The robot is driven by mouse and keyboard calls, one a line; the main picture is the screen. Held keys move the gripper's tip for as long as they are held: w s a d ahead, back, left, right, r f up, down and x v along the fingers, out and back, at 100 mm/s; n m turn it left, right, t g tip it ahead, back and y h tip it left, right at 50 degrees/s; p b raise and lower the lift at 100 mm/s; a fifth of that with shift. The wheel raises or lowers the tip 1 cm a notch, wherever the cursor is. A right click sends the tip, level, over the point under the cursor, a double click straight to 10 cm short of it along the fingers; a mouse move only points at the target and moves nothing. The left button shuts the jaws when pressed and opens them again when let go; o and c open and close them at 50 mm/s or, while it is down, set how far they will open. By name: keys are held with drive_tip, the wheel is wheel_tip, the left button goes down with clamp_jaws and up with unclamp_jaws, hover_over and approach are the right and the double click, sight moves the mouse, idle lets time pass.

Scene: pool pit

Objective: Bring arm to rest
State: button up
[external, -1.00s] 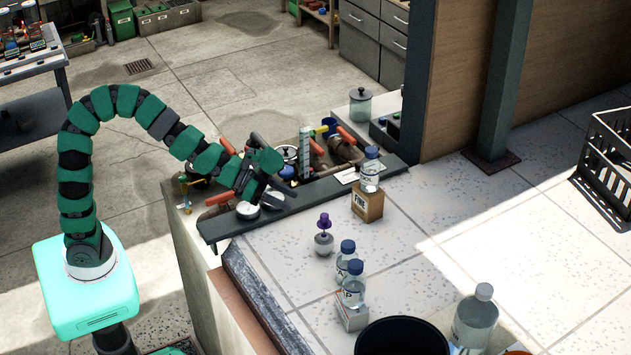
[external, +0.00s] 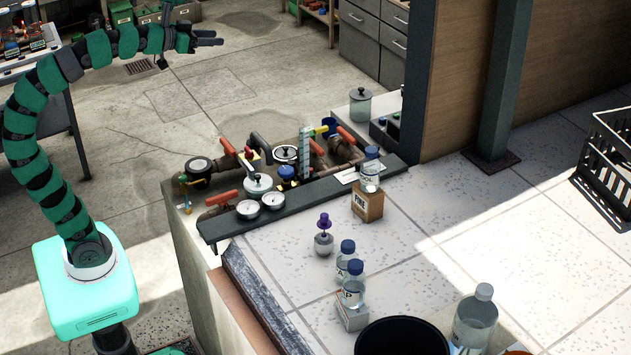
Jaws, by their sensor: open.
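My arm rises from its turquoise base at the left and bends over to the right near the top of the external view. My gripper (external: 214,38) is open and empty, high in the air at the upper left. It is well above the concrete floor (external: 205,95) and apart from the bench with pipes and gauges. Nothing is between its fingers.
A pipe assembly with red-handled valves (external: 228,197) and white gauges (external: 260,205) stands on the pit wall. Bottles (external: 351,284), a cardboard box (external: 367,202) and a black bucket (external: 402,338) stand on the tiles. A black crate (external: 606,165) is at the right. A workbench (external: 40,110) stands behind my arm.

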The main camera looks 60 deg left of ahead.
drive_tip(key=s+r, duration=0.2)
drive_tip(key=shift+s+r, duration=0.15)
drive_tip(key=shift+r, duration=0.15)
drive_tip(key=shift+f, duration=0.15)
wheel_tip(320, 180, down, 7)
drive_tip(key=b, duration=0.7)
idle(0.3)
